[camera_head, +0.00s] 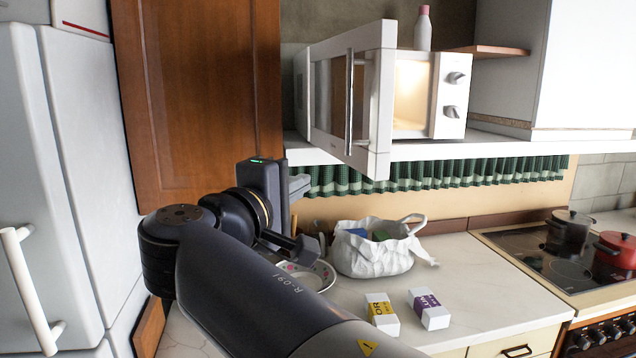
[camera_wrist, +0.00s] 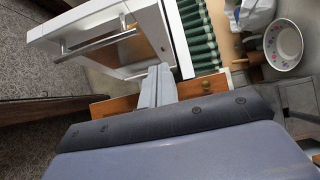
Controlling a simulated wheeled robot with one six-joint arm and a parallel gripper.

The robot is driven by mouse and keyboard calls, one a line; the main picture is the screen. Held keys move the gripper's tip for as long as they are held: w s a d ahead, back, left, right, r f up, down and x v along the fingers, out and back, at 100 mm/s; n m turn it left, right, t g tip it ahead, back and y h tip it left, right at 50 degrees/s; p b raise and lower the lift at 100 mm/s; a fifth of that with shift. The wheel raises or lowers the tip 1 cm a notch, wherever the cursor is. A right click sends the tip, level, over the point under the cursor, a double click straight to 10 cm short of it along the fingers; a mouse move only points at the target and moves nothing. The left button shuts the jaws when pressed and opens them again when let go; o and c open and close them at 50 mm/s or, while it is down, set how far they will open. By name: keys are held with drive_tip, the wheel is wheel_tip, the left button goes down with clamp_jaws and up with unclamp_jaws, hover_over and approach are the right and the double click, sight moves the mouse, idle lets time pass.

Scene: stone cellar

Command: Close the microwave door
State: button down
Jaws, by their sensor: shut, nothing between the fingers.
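The white microwave (camera_head: 452,92) stands on a shelf above the counter, its lit inside showing. Its door (camera_head: 378,120) is open, hinged at the left and swung out towards me, with a long vertical handle (camera_head: 349,100) on its outer face. In the wrist view the door (camera_wrist: 155,30) and handle (camera_wrist: 92,46) show at the upper left. My gripper (camera_head: 300,185) is shut and empty, below and left of the door, partly hidden by my wrist. In the wrist view its fingertips (camera_wrist: 156,84) appear close to the microwave; I cannot tell whether they touch.
A wooden cabinet door (camera_head: 200,90) and white fridge (camera_head: 50,150) stand at left. A bottle (camera_head: 423,30) tops the microwave. Pots (camera_head: 615,252) stand on the stove at right.

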drive_tip(key=p, duration=0.3)
approach(357, 164)
drive_tip(key=w+a, duration=0.1)
drive_tip(key=w, duration=0.3)
drive_tip(key=d, duration=0.1)
drive_tip(key=w+d+p, duration=0.1)
drive_tip(key=shift+d+r, duration=0.1)
drive_tip(key=shift+d, duration=0.2)
drive_tip(key=shift+w+d, duration=0.25)
drive_tip(key=shift+d, duration=0.05)
